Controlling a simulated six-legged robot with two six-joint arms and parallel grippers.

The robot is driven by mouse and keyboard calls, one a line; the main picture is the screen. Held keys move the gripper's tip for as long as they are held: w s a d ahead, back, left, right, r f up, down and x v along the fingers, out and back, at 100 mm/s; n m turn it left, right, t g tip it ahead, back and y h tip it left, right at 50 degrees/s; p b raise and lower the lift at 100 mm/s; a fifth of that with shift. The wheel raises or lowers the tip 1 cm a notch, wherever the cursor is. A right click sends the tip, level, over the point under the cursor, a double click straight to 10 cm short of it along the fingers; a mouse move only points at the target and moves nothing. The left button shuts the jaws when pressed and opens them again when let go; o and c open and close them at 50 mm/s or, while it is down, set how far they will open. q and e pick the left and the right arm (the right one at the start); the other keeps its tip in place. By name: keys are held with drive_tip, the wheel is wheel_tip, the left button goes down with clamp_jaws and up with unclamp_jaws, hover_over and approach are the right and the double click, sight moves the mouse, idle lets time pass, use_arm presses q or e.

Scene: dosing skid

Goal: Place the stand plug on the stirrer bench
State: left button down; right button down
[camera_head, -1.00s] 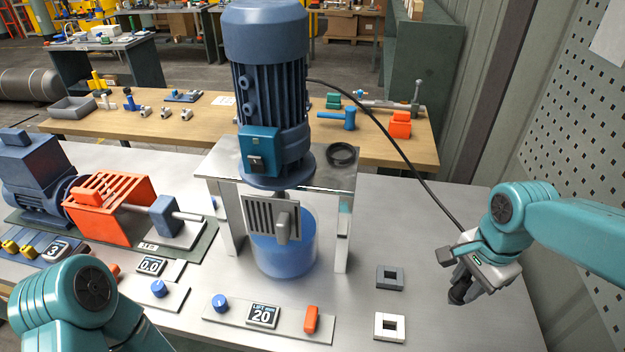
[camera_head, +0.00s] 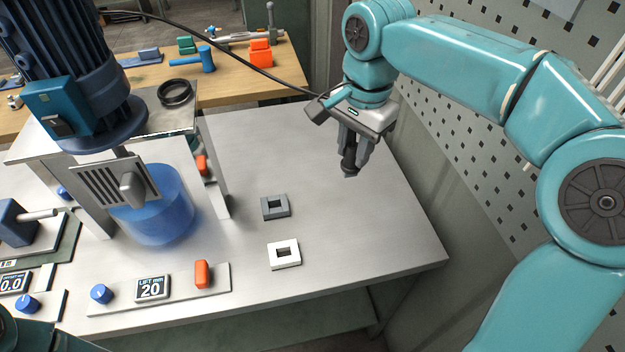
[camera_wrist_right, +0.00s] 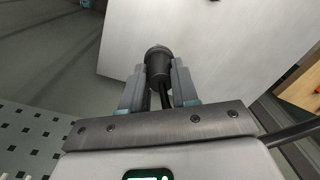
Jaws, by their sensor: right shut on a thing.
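My right gripper (camera_head: 356,158) is shut on a dark plug (camera_head: 349,166), held above the right part of the grey bench top (camera_head: 330,215). In the right wrist view the plug (camera_wrist_right: 158,62) sits between both fingers, its round end facing away, with a black cable by it. A black cable (camera_head: 240,62) runs from the motor (camera_head: 70,60) to my right gripper. The stirrer motor stands on a metal stand over a blue vessel (camera_head: 155,210). My left gripper is not in view.
A dark grey square socket block (camera_head: 275,207) and a white one (camera_head: 284,254) lie on the bench. A control strip (camera_head: 180,288) with a blue knob and orange switch lies at the front. A perforated wall (camera_head: 460,130) stands at right. Bench around the blocks is clear.

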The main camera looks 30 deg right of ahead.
wheel_tip(320, 180, down, 19)
drive_tip(key=shift+b, duration=0.65)
drive_tip(key=shift+f, duration=0.4)
drive_tip(key=shift+a, duration=0.1)
drive_tip(key=shift+f, duration=0.1)
drive_tip(key=c, duration=0.8)
unclamp_jaws()
drive_tip(key=shift+c, duration=0.2)
